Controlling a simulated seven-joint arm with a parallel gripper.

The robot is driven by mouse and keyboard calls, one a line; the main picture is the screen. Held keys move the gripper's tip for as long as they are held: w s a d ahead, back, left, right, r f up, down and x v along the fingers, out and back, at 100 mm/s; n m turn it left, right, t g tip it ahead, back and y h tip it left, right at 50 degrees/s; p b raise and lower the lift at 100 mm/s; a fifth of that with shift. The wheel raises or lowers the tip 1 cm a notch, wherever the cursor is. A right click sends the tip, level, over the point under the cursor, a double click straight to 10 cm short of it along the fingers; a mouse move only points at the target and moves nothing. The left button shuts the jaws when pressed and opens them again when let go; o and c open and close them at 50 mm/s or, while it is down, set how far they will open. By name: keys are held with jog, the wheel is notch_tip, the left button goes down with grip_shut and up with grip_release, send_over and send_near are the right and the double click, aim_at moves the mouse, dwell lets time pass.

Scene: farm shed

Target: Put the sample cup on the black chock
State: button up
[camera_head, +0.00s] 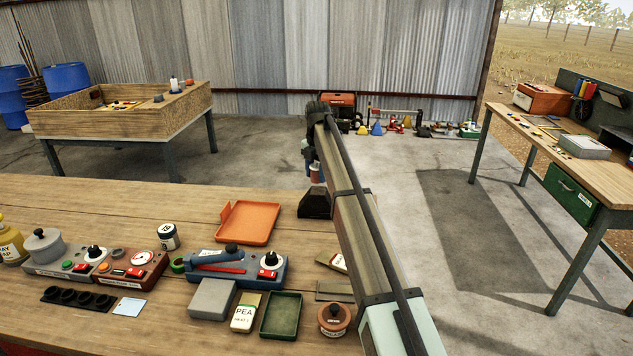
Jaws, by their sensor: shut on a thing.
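The black chock (314,206) sits on the wooden table near its far edge, just left of my arm. My gripper (315,166) points down above the chock in the picture. It is shut on a small reddish-brown thing, which looks like the sample cup (316,178). The cup appears upright, right above the chock's top edge. I cannot tell whether they touch or how far apart they are in depth. The fingers and cup are small and partly hidden by my arm.
An orange tray (248,222) lies left of the chock. Nearer are a blue-grey switch box (237,270), a grey block (212,300), a green tray (281,315) and a brown lidded pot (334,318). Bare tabletop (110,205) stretches along the far left.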

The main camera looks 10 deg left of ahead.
aim_at(316, 180)
jog(key=shift+f, duration=1.6)
jog(key=shift+f, duration=0.15)
jog(key=o, duration=1.1)
jog(key=shift+c, duration=0.2)
notch_tip(316, 180, up, 12)
jog(key=shift+s+d+r, duration=0.1)
jog(key=shift+d+r, duration=0.05)
